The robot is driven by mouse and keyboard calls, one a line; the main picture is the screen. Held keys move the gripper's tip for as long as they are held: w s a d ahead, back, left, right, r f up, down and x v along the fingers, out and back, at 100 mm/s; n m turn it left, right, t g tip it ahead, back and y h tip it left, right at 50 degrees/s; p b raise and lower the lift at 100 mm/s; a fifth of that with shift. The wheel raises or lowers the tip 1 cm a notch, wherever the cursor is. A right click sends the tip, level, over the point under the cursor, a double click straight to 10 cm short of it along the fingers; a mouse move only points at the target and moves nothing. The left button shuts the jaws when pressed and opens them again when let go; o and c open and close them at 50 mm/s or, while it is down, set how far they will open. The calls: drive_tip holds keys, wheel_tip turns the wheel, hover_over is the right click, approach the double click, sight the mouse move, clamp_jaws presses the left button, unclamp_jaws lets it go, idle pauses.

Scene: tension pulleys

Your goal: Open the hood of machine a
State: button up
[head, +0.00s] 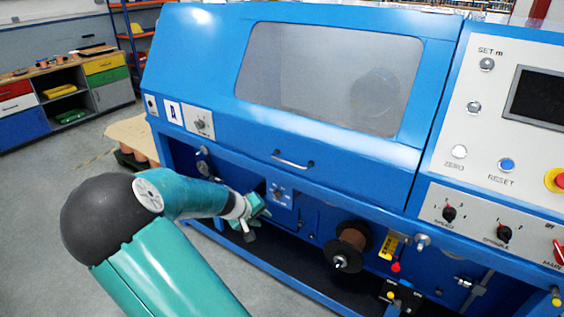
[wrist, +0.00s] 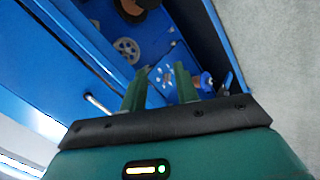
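Machine a is the blue machine with an "A" label (head: 173,112) at its left. Its hood (head: 210,60), with a large clear window (head: 330,75), is down. A silver bar handle (head: 293,162) sits on the hood's lower front edge. What looks like this handle (wrist: 97,103) also shows in the wrist view, left of the fingers. My gripper (head: 255,208) is in front of the machine's lower recess, below and left of the handle and apart from it. In the wrist view the two green fingers of my gripper (wrist: 163,72) stand apart with nothing between them.
A brown spool (head: 350,243) juts from the lower front. A control panel (head: 500,130) with knobs and a screen is at the right. A workbench with coloured drawers (head: 65,90) stands back left. Grey floor (head: 40,200) is clear at the left.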

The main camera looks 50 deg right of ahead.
drive_tip(key=w+d+r+n+h, duration=0.2)
drive_tip(key=d+r+h, duration=0.15)
drive_tip(key=d, duration=0.35)
drive_tip(key=n+t+h, duration=0.2)
drive_tip(key=n+h, duration=0.1)
drive_tip(key=h, duration=0.1)
approach(282, 161)
drive_tip(key=x, duration=1)
drive_tip(key=shift+w+d+f, duration=0.1)
drive_tip(key=shift+d+f, duration=0.05)
drive_tip(key=shift+d, duration=0.2)
drive_tip(key=shift+c, duration=0.2)
clamp_jaws()
